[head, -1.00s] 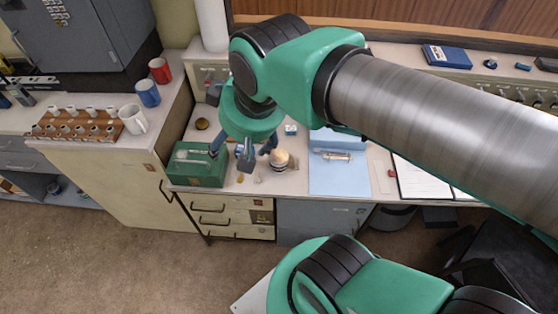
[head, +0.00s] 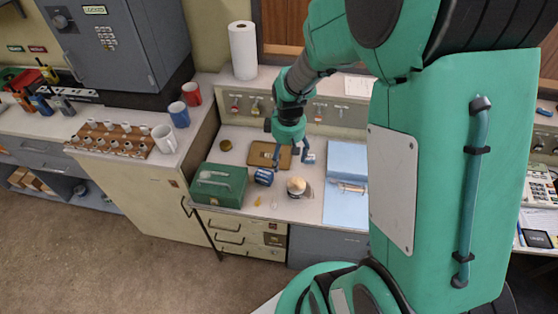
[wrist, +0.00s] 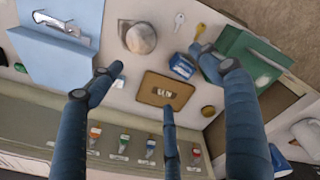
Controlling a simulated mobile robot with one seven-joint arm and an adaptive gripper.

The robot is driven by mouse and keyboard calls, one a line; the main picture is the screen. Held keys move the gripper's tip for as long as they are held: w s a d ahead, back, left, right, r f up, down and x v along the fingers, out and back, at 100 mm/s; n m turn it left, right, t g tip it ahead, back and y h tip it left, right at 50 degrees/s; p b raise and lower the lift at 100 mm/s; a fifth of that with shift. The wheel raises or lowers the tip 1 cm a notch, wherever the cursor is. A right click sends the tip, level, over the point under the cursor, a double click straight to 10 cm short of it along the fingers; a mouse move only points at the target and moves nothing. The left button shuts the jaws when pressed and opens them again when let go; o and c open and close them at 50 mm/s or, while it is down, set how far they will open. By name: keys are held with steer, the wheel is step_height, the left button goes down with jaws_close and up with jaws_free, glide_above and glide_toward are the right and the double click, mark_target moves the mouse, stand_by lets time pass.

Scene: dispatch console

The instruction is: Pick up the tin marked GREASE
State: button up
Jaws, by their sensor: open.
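A small round olive tin (head: 225,146) lies further back left, and also shows in the wrist view (wrist: 208,110). I cannot read the word GREASE on either. My gripper (head: 291,160) is open and empty, with its three fingers spread above the desk around the brown tray, right of and behind the blue tin.
A green box (head: 218,185) stands left of the blue tin. A brown tray (head: 257,158) lies behind it. Small keys lie near the desk's front edge. A key rack lines the back.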

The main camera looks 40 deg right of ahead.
steer(key=n+g+p, duration=0.1)
glide_above(296, 183)
step_height(296, 183, down, 8)
steer(key=shift+r, duration=0.1)
steer(key=shift+a, duration=0.1)
steer(key=shift+f+b, duration=0.8)
steer(key=shift+f, duration=3.5)
steer(key=shift+s+f+b, duration=0.15)
steer(key=shift+f+b, duration=0.65)
steer(key=shift+f, duration=1.8)
steer(key=c, duration=1.5)
